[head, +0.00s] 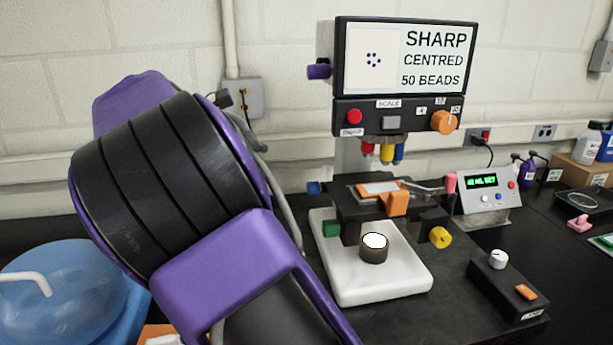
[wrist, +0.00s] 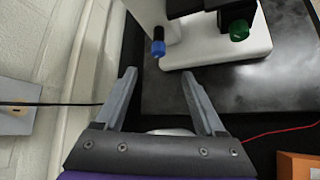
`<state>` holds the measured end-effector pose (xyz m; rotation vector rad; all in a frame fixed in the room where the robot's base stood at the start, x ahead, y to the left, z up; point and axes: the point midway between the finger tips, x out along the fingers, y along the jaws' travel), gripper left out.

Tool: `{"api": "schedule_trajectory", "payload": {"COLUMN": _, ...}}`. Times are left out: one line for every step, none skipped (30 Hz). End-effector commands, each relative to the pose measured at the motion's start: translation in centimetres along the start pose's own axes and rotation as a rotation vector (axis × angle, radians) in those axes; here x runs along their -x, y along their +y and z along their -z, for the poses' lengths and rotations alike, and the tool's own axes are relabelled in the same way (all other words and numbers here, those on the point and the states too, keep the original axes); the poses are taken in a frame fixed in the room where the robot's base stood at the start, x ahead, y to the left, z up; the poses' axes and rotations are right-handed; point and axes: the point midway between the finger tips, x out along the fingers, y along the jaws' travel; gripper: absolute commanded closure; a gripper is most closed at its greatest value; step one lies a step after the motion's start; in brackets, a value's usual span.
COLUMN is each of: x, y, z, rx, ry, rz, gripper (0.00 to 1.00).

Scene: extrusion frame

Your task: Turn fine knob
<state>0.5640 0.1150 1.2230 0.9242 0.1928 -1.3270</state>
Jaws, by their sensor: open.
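The microscope (head: 350,290) has a white base and a display (head: 408,57) reading "SHARP CENTRED 50 BEADS". A blue knob (head: 314,188) and a green knob (head: 331,229) stick out on its left, and a yellow knob (head: 440,237) on its right. No label shows which one is the fine knob. In the wrist view my gripper (wrist: 158,76) is open and empty. The blue knob (wrist: 158,48) appears just beyond the gap between the fingertips, apart from them. The green knob (wrist: 239,31) is farther right. In the head view my arm hides the gripper.
A wall with a socket box (head: 243,98) is close on the left. A blue container (head: 65,290) stands at the lower left. A control box (head: 507,285) with a white dial and a meter (head: 487,195) stand right of the microscope. A red wire (wrist: 280,131) crosses the bench.

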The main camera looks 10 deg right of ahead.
Motion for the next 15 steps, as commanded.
{"api": "schedule_trajectory", "payload": {"x": 0.7, "y": 0.3, "z": 0.0, "rx": 0.027, "ry": 0.023, "rz": 0.003, "gripper": 0.28}}
{"api": "schedule_trajectory", "payload": {"x": 0.8, "y": 0.4, "z": 0.1, "rx": 0.042, "ry": 0.033, "rz": 0.004, "gripper": 0.28}}
{"api": "schedule_trajectory", "payload": {"x": 1.0, "y": 0.4, "z": 0.2, "rx": 0.055, "ry": 0.044, "rz": 0.006, "gripper": 0.28}}
{"api": "schedule_trajectory", "payload": {"x": 1.0, "y": 0.5, "z": 0.3, "rx": 0.063, "ry": 0.049, "rz": 0.006, "gripper": 0.28}}
{"api": "schedule_trajectory", "payload": {"x": 0.9, "y": 0.5, "z": 0.3, "rx": 0.067, "ry": 0.051, "rz": 0.007, "gripper": 0.28}}
{"api": "schedule_trajectory", "payload": {"x": 0.7, "y": 0.5, "z": 0.3, "rx": 0.071, "ry": 0.053, "rz": 0.007, "gripper": 0.28}}
{"api": "schedule_trajectory", "payload": {"x": 0.4, "y": 0.4, "z": 0.4, "rx": 0.072, "ry": 0.052, "rz": 0.008, "gripper": 0.28}}
{"api": "schedule_trajectory", "payload": {"x": 0.1, "y": 0.4, "z": 0.4, "rx": 0.072, "ry": 0.051, "rz": 0.009, "gripper": 0.28}}
{"api": "schedule_trajectory", "payload": {"x": -0.5, "y": 0.4, "z": 0.4, "rx": 0.072, "ry": 0.051, "rz": 0.009, "gripper": 0.28}}
{"api": "schedule_trajectory", "payload": {"x": -0.9, "y": 0.4, "z": 0.5, "rx": 0.072, "ry": 0.051, "rz": 0.009, "gripper": 0.28}}
{"api": "schedule_trajectory", "payload": {"x": -1.5, "y": 0.3, "z": 0.5, "rx": 0.072, "ry": 0.050, "rz": 0.011, "gripper": 0.28}}
{"api": "schedule_trajectory", "payload": {"x": -2.3, "y": 0.3, "z": 0.5, "rx": 0.071, "ry": 0.050, "rz": 0.011, "gripper": 0.28}}
{"api": "schedule_trajectory", "payload": {"x": -3.0, "y": 0.3, "z": 0.5, "rx": 0.071, "ry": 0.049, "rz": 0.011, "gripper": 0.28}}
{"api": "schedule_trajectory", "payload": {"x": -3.7, "y": 0.3, "z": 0.5, "rx": 0.071, "ry": 0.049, "rz": 0.011, "gripper": 0.28}}
{"api": "schedule_trajectory", "payload": {"x": -4.5, "y": 0.3, "z": 0.6, "rx": 0.070, "ry": 0.049, "rz": 0.011, "gripper": 0.28}}
